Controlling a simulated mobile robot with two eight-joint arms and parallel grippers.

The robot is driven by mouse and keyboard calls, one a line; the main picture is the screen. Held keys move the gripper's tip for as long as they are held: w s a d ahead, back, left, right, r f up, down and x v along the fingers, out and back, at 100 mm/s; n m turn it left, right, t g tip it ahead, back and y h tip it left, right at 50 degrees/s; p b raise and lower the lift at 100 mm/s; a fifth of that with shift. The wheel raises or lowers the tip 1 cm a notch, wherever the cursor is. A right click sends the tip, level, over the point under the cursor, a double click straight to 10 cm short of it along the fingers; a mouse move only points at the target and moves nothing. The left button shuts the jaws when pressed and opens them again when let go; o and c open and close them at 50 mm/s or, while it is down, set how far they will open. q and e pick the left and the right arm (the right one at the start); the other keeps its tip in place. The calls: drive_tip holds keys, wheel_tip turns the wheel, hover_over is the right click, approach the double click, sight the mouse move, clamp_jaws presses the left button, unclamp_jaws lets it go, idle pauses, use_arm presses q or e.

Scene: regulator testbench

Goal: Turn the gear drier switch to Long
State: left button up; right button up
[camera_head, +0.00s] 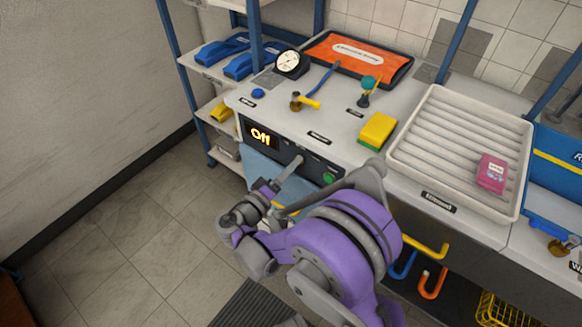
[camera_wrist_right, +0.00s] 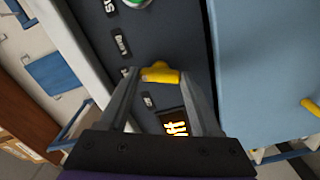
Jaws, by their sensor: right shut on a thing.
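Small labels (camera_wrist_right: 120,43) lie beside the knob, too blurred and tilted to read surely; the glowing display (camera_wrist_right: 174,124) is partly behind a finger. In the head view my right gripper (camera_head: 294,163) reaches the panel and hides the knob. My left gripper is out of view.
A green button (camera_head: 329,178) is on the panel's right. Above are a yellow sponge (camera_head: 377,130), a gauge (camera_head: 288,63) and a white ribbed tray (camera_head: 436,203).

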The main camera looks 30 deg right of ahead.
drive_tip(key=m, duration=0.5)
drive_tip(key=shift+p, duration=0.3)
idle(0.4)
drive_tip(key=o, duration=1.4)
drive_tip(key=p+v, duration=0.1)
drive_tip(key=v, duration=0.9)
drive_tip(key=shift+s+a, duration=0.15)
drive_tip(key=shift+a, duration=0.25)
